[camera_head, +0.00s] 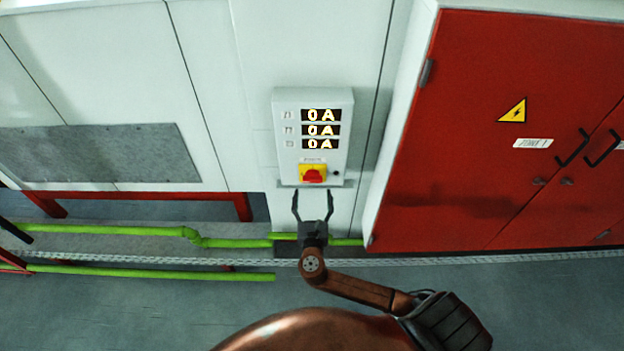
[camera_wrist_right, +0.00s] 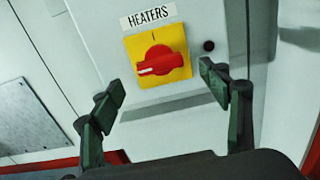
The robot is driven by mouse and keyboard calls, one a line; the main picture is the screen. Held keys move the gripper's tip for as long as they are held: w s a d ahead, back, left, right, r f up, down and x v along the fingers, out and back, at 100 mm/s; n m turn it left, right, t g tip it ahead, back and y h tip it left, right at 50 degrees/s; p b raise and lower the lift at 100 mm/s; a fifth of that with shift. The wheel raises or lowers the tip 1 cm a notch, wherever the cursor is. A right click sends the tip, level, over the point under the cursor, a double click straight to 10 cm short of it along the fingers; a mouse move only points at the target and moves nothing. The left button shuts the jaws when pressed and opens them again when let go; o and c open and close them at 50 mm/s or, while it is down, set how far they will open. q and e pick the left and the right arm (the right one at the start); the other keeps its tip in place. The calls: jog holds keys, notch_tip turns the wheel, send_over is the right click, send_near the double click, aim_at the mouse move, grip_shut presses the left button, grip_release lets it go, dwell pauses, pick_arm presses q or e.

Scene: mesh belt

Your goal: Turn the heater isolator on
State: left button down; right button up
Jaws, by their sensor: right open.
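The heater isolator is a red rotary knob (camera_wrist_right: 157,62) on a yellow square plate (camera_wrist_right: 181,72) under a "HEATERS" label (camera_wrist_right: 148,14). In the head view the knob (camera_head: 313,176) sits low on a grey wall box (camera_head: 282,153). In the right wrist view the knob's handle points left, roughly horizontal, with a small mark above it on the plate. My right gripper (camera_head: 313,192) is open and empty just below and in front of the knob; its fingers (camera_wrist_right: 168,88) lie either side of the plate's lower part, apart from the knob. My left gripper is not in view.
Three displays (camera_head: 321,130) on the box read "0A". A small black button (camera_wrist_right: 209,46) is right of the plate. Red cabinet doors (camera_head: 480,150) with handles stand at the right. Green pipes (camera_head: 140,231) and a chain-like strip (camera_head: 160,260) run low across the floor area.

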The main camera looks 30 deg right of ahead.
aim_at(313, 181)
jog(key=shift+w+d+r, duration=0.15)
jog(key=shift+w+r, duration=0.1)
jog(key=shift+w, duration=0.1)
jog(key=x, duration=0.6)
jog(key=shift+f, duration=0.1)
jog(key=shift+w+d, duration=0.25)
jog(key=shift+w, duration=0.05)
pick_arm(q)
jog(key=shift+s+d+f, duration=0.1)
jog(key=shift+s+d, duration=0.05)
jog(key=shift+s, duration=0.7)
pick_arm(e)
jog(key=shift+c, duration=0.2)
jog(key=c, duration=1.2)
